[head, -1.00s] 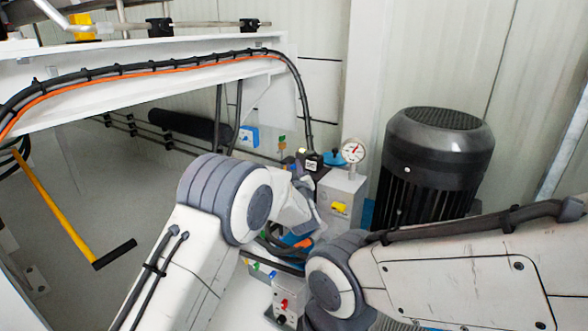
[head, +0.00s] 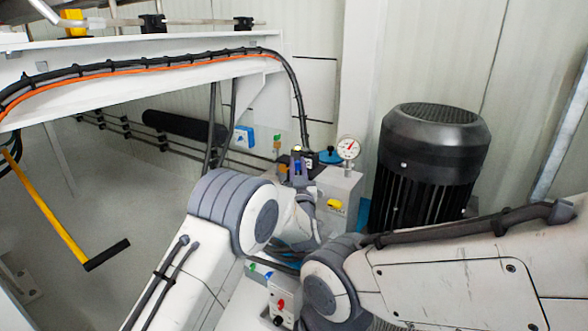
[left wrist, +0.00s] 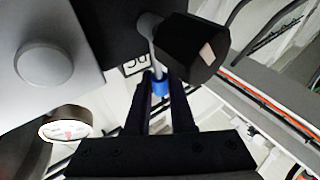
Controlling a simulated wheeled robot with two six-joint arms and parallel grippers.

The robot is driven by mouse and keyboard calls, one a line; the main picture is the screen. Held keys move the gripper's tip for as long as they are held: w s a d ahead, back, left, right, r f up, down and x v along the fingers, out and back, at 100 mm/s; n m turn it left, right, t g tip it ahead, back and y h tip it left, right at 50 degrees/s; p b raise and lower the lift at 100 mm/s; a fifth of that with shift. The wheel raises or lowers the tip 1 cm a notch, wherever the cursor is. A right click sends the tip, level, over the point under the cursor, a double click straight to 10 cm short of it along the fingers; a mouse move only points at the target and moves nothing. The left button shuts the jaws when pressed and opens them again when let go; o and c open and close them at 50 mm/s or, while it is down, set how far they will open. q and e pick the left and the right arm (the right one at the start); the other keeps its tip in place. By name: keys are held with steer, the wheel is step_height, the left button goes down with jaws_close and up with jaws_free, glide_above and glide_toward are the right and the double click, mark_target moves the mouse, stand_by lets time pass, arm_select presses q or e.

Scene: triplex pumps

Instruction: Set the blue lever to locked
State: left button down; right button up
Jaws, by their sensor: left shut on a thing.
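The blue lever (left wrist: 160,87) shows in the left wrist view as a short blue grip on a pale rod, close to a black knob (left wrist: 190,50). The dark fingers of my left gripper (left wrist: 162,88) are shut on it, one on each side. In the head view a small blue piece (head: 297,166) stands at the end of my left arm, beside the grey block with the gauge. The arm hides much of the area below it. My right gripper cannot be seen; only its arm shows at the lower right.
A pressure gauge (head: 348,148) stands on the grey block, near a blue round handle (head: 330,157). A large black motor (head: 430,160) is to the right. A white beam with cables (head: 130,75) crosses the upper left. A yellow bar with a black grip (head: 107,255) hangs at the left.

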arm_select(q)
steer(key=shift+s+d+f+m+t+h+b, duration=0.15)
steer(key=shift+s+d+m+t+h+b, duration=0.2)
steer(key=shift+m+h, duration=0.45)
steer(key=shift+m, duration=0.3)
steer(key=c, duration=0.8)
jaws_free()
steer(key=shift+o, duration=0.2)
steer(key=d+p+v, duration=0.1)
steer(key=p+v, duration=0.2)
steer(key=v, duration=0.7)
steer(key=shift+s+a, duration=0.15)
steer(key=shift+a, duration=0.2)
steer(key=shift+f, duration=0.1)
